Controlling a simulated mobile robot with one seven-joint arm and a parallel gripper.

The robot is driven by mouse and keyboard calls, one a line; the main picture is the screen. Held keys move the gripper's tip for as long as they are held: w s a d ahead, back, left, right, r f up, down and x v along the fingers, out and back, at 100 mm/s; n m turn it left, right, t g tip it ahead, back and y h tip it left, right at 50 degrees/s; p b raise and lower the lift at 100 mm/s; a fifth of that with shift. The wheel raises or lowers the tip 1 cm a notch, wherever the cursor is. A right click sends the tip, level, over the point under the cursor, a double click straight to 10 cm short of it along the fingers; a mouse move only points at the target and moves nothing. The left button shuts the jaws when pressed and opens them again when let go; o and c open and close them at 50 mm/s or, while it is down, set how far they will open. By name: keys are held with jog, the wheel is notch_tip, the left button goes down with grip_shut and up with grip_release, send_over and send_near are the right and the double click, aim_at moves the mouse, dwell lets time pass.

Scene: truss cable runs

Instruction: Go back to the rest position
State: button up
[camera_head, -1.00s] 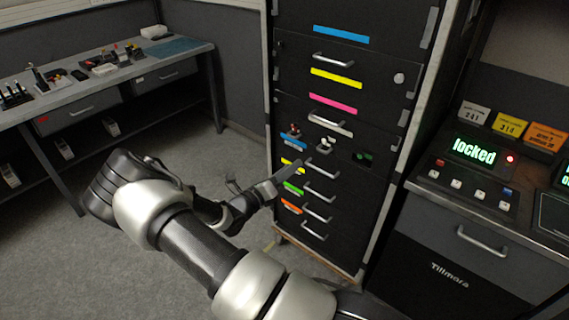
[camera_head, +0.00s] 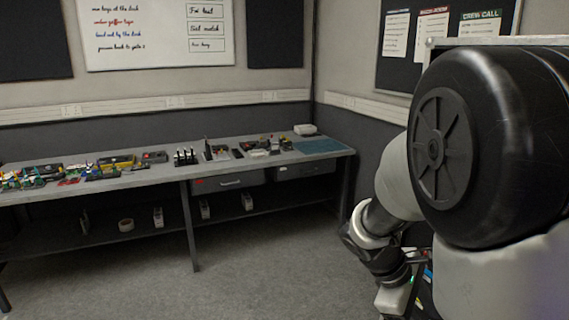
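My arm fills the right side of the view, folded close to the camera. Its large black joint is nearest, with a pale link below it and a dark wrist section further down. I cannot make out the fingertips of my gripper, so whether it is open, shut or holding something does not show.
A long grey workbench (camera_head: 150,183) with tools and small parts runs along the back wall, with drawers and a lower shelf. A whiteboard (camera_head: 150,55) and a notice board (camera_head: 388,75) hang above. The carpet (camera_head: 270,270) in front is clear.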

jog(key=s+a+r+m+t+y, duration=0.65)
jog(key=s+a+r+m, duration=0.4)
jog(key=a+r, duration=0.3)
notch_tip(320, 180, up, 12)
jog(key=p, duration=1.2)
jog(key=shift+s+a+f+y, duration=0.15)
jog(key=shift+a+f+y, duration=0.1)
jog(key=shift+a+y, duration=0.15)
jog(key=shift+r+n, duration=0.2)
jog(key=shift+n, duration=0.05)
jog(key=shift+c, duration=0.5)
jog(key=shift+d+f, duration=0.1)
jog(key=shift+d, duration=0.05)
